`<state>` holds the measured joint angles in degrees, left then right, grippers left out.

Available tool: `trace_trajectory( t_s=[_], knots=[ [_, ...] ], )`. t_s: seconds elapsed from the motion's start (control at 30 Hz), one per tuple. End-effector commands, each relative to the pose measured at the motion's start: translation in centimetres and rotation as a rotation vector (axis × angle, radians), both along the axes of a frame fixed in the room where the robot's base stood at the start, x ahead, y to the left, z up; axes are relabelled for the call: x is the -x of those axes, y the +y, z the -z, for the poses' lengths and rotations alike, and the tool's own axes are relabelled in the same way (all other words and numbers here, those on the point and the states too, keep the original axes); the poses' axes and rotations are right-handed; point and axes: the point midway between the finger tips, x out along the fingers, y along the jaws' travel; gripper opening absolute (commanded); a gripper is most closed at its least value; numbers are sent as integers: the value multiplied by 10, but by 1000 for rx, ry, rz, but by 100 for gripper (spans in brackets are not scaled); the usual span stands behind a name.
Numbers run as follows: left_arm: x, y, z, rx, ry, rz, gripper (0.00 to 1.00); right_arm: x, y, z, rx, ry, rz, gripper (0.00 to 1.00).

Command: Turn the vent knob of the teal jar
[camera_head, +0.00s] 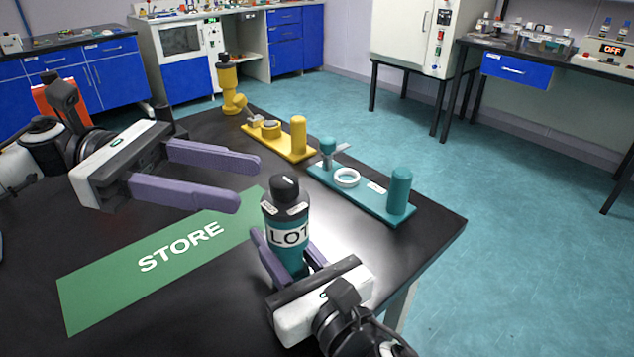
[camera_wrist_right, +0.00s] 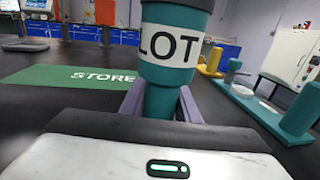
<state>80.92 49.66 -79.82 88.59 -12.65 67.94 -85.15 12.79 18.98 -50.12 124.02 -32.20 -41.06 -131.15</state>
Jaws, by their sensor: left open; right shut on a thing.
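The teal jar (camera_head: 287,254) has a white LOT label and a dark top with a black knob (camera_head: 285,188). My right gripper (camera_head: 288,262) is shut on the jar's lower body, and the jar is upright at the right end of the green STORE mat (camera_head: 95,295). In the right wrist view the jar (camera_wrist_right: 163,100) stands between the fingers; its top is cut off there. Whether its base touches the table cannot be told. My left gripper (camera_head: 250,183) is open and empty, to the left of the jar, its fingers pointing right.
A teal stand (camera_head: 372,198) with a post and white ring is on the table behind the jar. A yellow stand (camera_head: 293,153) and a yellow jar-like item with a black top (camera_head: 228,85) are farther back. The black table's edge lies close on the right. The mat is otherwise clear.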

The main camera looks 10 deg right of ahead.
Motion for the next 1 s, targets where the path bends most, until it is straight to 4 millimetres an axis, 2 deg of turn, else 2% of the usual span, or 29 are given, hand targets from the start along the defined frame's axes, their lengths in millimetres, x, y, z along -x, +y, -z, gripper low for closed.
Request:
trace_trajectory(
  t_s=[0.13, 0.27, 0.37, 0.8, 1.0],
  knots=[
    [-11, 10, 12, 67, 24, -93, 45, 0, 0, 1, 1, 2, 0, 3],
    [-14, 6, 14, 85, 29, -119, 45, 0, 0, 1, 1, 2, 0, 3],
    [-12, -6, 14, 86, 28, -119, 45, 0, 0, 1, 1, 2, 0, 3],
    [1, -88, 14, 84, 28, -117, 45, 0, 0, 1, 1, 2, 0, 3],
    [3, -104, 14, 84, 27, -119, 45, 0, 0, 1, 1, 2, 0, 3]
  ],
)
